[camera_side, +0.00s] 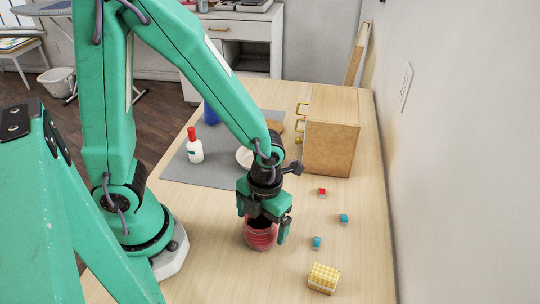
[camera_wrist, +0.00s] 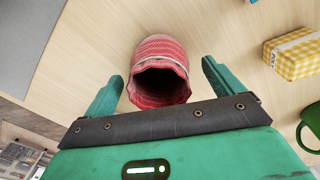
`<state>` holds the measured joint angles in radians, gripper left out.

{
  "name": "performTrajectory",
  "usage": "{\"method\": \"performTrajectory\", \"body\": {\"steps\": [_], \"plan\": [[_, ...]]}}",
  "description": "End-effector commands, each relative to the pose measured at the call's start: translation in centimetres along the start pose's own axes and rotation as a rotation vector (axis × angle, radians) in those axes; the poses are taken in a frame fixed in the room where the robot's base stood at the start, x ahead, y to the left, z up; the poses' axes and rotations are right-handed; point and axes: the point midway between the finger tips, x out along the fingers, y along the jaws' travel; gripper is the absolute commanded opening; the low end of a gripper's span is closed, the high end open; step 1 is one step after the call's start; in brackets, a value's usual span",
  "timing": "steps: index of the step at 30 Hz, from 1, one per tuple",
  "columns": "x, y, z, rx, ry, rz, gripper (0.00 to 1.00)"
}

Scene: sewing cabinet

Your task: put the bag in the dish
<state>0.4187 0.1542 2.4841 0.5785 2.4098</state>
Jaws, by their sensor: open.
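The red bag (camera_side: 261,238) stands upright on the wooden table, its dark open mouth facing up under my gripper. In the wrist view the bag (camera_wrist: 160,52) lies between the fingers, its frilled mouth towards the palm. My gripper (camera_side: 264,220) points down and is open, with one finger on each side of the bag. In the wrist view a gap shows between the bag and each finger of my gripper (camera_wrist: 162,88). The white dish (camera_side: 243,159) is on the grey mat behind my gripper, partly hidden by my arm.
The grey mat (camera_side: 189,168) holds a white bottle with a red cap (camera_side: 195,146) and a blue object (camera_side: 211,114). A wooden cabinet (camera_side: 332,140) stands behind right. A yellow checked block (camera_side: 323,278) and small red and blue pieces lie right of the bag.

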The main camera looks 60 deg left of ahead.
Motion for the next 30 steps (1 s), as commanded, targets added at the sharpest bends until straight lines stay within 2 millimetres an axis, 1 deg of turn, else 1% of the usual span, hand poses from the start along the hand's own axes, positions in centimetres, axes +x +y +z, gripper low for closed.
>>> {"method": "performTrajectory", "body": {"steps": [3, 9, 25, 29, 30], "plan": [[1.1, 0.0, -0.1, 0.000, 0.003, 0.003, 0.93], [2.0, 0.0, -0.1, 0.000, 0.001, 0.001, 0.93], [2.0, 0.0, 0.0, 0.000, 0.000, 0.000, 0.93], [2.0, 0.0, 0.0, 0.000, 0.000, 0.000, 0.67], [2.0, 0.0, 0.0, 0.000, 0.000, 0.000, 0.59]]}}
